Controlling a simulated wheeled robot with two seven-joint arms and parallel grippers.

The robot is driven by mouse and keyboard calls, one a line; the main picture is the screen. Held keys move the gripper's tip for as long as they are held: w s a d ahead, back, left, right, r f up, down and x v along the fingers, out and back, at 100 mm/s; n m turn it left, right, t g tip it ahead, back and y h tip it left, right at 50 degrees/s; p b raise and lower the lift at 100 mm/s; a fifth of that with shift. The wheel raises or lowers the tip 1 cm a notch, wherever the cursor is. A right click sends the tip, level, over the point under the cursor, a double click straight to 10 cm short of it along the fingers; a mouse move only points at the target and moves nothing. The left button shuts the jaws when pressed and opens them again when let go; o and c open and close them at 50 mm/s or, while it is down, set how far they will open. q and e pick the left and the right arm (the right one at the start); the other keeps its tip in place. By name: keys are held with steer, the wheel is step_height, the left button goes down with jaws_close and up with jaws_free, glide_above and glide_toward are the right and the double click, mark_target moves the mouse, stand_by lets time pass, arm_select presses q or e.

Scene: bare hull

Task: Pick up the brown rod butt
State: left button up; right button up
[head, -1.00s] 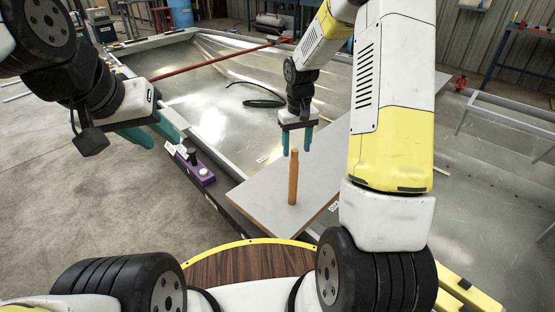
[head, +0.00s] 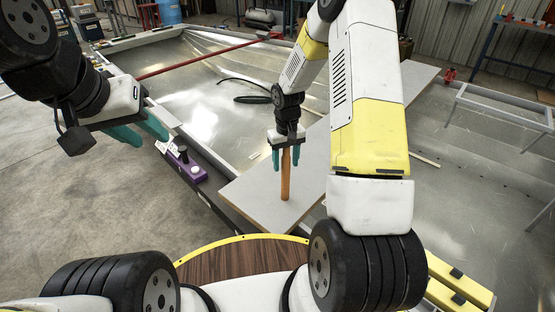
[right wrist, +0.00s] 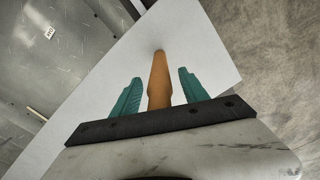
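The brown rod butt (head: 285,180) stands upright on a pale grey board (head: 248,196). It also shows in the right wrist view (right wrist: 159,80), between the two teal fingers. My right gripper (head: 285,160) is above the board with its fingers on either side of the rod's upper part. In the right wrist view a gap shows between the rod and each finger, so the gripper (right wrist: 160,88) is open around it. My left gripper (head: 140,132) is at the left, away from the rod. Its teal fingers overlap in the view, and I cannot tell how far apart they are.
The board lies across the metal hull (head: 205,90). A purple tool (head: 182,164) sits on the hull's near left edge. A red bar (head: 200,58) spans the hull, and a dark coiled hose (head: 254,98) lies inside. The board around the rod is clear.

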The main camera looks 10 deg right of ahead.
jaws_close()
stand_by(1.2)
